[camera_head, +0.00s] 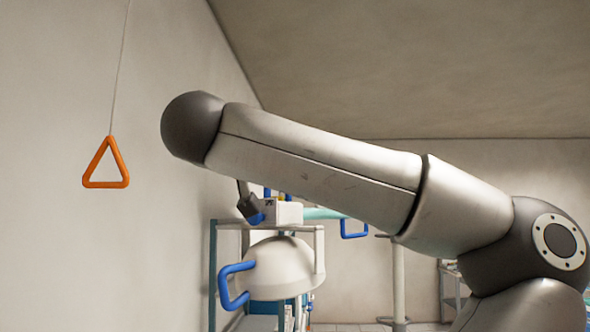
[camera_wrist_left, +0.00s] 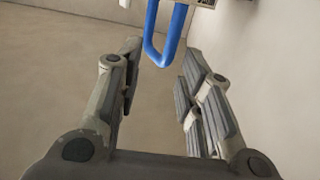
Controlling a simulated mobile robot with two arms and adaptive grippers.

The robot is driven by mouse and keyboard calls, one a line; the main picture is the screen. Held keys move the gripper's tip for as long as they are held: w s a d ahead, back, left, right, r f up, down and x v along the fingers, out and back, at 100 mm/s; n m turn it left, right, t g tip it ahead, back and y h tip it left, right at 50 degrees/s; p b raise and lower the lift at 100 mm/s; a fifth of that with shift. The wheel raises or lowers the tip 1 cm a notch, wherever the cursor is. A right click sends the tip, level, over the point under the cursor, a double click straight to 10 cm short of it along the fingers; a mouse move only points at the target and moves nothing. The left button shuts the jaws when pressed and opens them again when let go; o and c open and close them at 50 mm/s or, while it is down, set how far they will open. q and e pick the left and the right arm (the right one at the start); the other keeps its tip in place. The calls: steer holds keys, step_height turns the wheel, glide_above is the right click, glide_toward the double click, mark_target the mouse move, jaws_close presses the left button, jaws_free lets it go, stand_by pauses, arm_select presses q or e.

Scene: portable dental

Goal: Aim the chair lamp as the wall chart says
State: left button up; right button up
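A white dome-shaped lamp head (camera_head: 283,268) with a blue loop handle (camera_head: 234,285) on its left side shows low in the head view, in front of a frame. In the left wrist view my left gripper (camera_wrist_left: 160,56) is open and empty, its fingers well apart. A blue U-shaped handle (camera_wrist_left: 166,50) hangs from the top of that view, near the gap between the fingertips; I cannot tell whether it touches them. A grey arm of mine crosses the head view from the right. I see no right gripper and no readable wall chart.
An orange triangular pull (camera_head: 106,184) hangs on a cord by the left wall. Another blue handle (camera_head: 355,229) is right of the lamp head, near a pale post (camera_head: 398,280). A grey-framed stand (camera_head: 213,270) is behind the lamp head. My arm hides the middle.

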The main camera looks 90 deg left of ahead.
arm_select(q)
steer(key=v, duration=0.5)
steer(key=shift+d, duration=0.35)
